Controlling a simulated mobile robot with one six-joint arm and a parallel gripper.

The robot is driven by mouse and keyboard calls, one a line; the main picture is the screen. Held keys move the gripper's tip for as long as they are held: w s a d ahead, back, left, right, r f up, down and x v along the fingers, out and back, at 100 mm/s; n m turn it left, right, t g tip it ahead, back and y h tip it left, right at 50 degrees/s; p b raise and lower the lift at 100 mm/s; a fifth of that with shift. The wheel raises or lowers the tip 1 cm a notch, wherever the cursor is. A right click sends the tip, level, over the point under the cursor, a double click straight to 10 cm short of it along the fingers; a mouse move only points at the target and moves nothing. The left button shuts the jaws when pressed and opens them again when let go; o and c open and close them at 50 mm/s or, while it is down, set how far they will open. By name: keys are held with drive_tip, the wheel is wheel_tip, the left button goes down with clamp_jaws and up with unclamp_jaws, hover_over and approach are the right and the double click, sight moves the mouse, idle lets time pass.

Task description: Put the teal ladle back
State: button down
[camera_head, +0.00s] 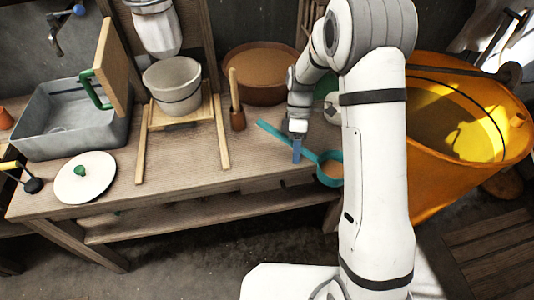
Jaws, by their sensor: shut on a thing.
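The teal ladle (329,167) is over the front right of the wooden table, its handle slanting up to the left and its bowl at the lower right. My gripper (297,149) points down, with its blue fingertips shut on the ladle's handle near the middle. The bowl's right side is partly hidden behind my arm. I cannot tell how far the ladle is above the tabletop.
A large orange tub (455,130) stands right of the table (190,165). A brown bowl (263,88), a wooden holder with a handle (237,118), a grey pot on a stand (173,88), a white lid (85,178) and a grey basin (70,140) are on the table.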

drive_tip(key=s+a+r+n+t+h+b, duration=0.1)
drive_tip(key=a+r+n+t+h+b, duration=0.25)
drive_tip(key=n, duration=0.65)
drive_tip(key=s+a+r+n+t+h+b, duration=0.1)
drive_tip(key=a+n+t+h+b, duration=0.2)
drive_tip(key=a+n, duration=0.5)
drive_tip(key=f+n, duration=0.1)
drive_tip(key=f, duration=0.2)
drive_tip(key=d+f, duration=0.1)
drive_tip(key=f, duration=0.2)
drive_tip(key=d+f+n+t, duration=0.1)
drive_tip(key=f, duration=0.2)
drive_tip(key=shift+w+d+n+y+b, duration=0.1)
drive_tip(key=shift+d+n+y+b, duration=0.1)
drive_tip(key=shift+n+y+b, duration=0.15)
drive_tip(key=c, duration=1.3)
unclamp_jaws()
